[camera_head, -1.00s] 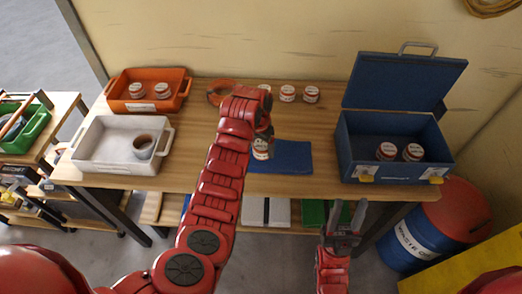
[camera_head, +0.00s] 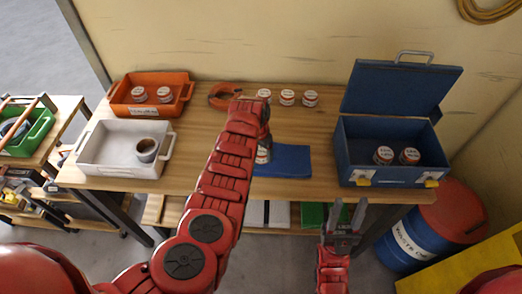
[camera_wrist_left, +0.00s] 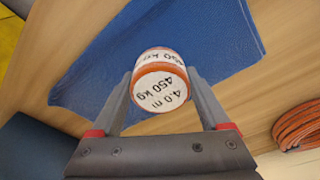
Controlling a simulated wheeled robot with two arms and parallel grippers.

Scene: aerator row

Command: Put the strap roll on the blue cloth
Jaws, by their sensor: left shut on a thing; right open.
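The strap roll (camera_wrist_left: 160,85) is a small white and orange cylinder with a printed label, "4.0 m 450 kg". My left gripper (camera_wrist_left: 160,98) is shut on it, one finger on each side, over the blue cloth (camera_wrist_left: 190,45). I cannot tell whether the roll touches the cloth. In the head view the blue cloth (camera_head: 290,161) lies flat near the table's front middle, and my left arm partly hides the roll (camera_head: 264,154) at its left part. My right gripper (camera_head: 343,222) is open and empty, in front of the table.
An orange coil (camera_head: 223,95) and three similar rolls (camera_head: 287,97) stand behind. An orange tray (camera_head: 150,110) holds two rolls; a white tray (camera_head: 115,168) holds a cup (camera_head: 147,150). An open blue toolbox (camera_head: 385,176) with two rolls stands right of the cloth.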

